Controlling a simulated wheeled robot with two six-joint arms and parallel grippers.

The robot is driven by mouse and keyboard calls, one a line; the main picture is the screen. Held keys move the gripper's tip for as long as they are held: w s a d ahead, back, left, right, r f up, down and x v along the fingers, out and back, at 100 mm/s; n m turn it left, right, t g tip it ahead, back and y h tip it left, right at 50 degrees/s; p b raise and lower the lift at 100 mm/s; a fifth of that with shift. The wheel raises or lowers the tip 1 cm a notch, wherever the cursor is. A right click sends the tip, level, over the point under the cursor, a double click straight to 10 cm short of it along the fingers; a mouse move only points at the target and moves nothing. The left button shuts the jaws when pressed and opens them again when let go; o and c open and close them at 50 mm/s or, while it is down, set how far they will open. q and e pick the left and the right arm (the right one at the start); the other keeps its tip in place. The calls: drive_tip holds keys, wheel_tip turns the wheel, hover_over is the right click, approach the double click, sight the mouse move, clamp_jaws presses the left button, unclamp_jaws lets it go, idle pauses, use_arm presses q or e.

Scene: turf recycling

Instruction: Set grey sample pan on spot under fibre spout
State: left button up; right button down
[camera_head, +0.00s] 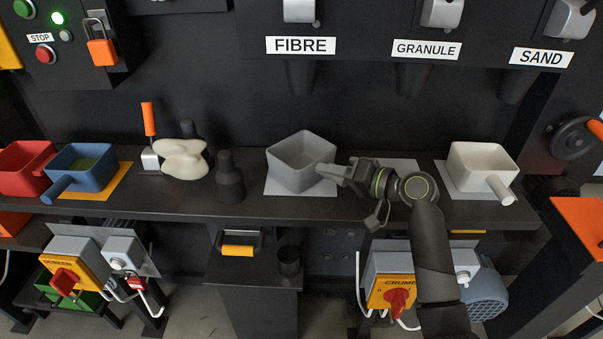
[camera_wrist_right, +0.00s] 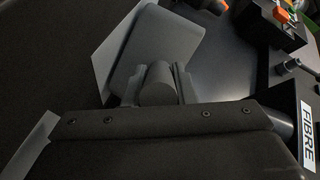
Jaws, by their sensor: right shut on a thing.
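The grey sample pan (camera_head: 292,177) is over the pale square spot (camera_head: 272,187) below the FIBRE label (camera_head: 301,45). The dark fibre spout (camera_head: 300,76) hangs above it. I cannot tell whether the pan touches the spot. My right gripper (camera_head: 345,172) reaches in from the right and is shut on the pan's handle. In the right wrist view the gripper's fingers (camera_wrist_right: 155,88) flank the round grey handle (camera_wrist_right: 157,76), with the pan (camera_wrist_right: 168,42) beyond. My left gripper is not in view.
A second pale spot (camera_head: 402,164) lies partly behind my right arm, under GRANULE. A white pan (camera_head: 478,162) stands under SAND. Left of the grey pan are a dark bottle (camera_head: 229,182), a cream lump (camera_head: 182,160), a blue pan (camera_head: 82,168) and a red pan (camera_head: 22,172).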

drive_tip(key=shift+f, duration=0.3)
drive_tip(key=c, duration=1.1)
unclamp_jaws()
drive_tip(key=shift+o, duration=0.4)
drive_tip(key=shift+o, duration=1.1)
drive_tip(key=b+v, duration=0.1)
drive_tip(key=v, duration=1.5)
drive_tip(key=shift+d+f+b, duration=0.1)
drive_tip(key=shift+b, duration=0.25)
drive_tip(key=shift+s+d+r, duration=0.25)
drive_tip(key=shift+s+d, duration=0.1)
drive_tip(key=shift+d, duration=0.15)
drive_tip(key=shift+d, duration=0.1)
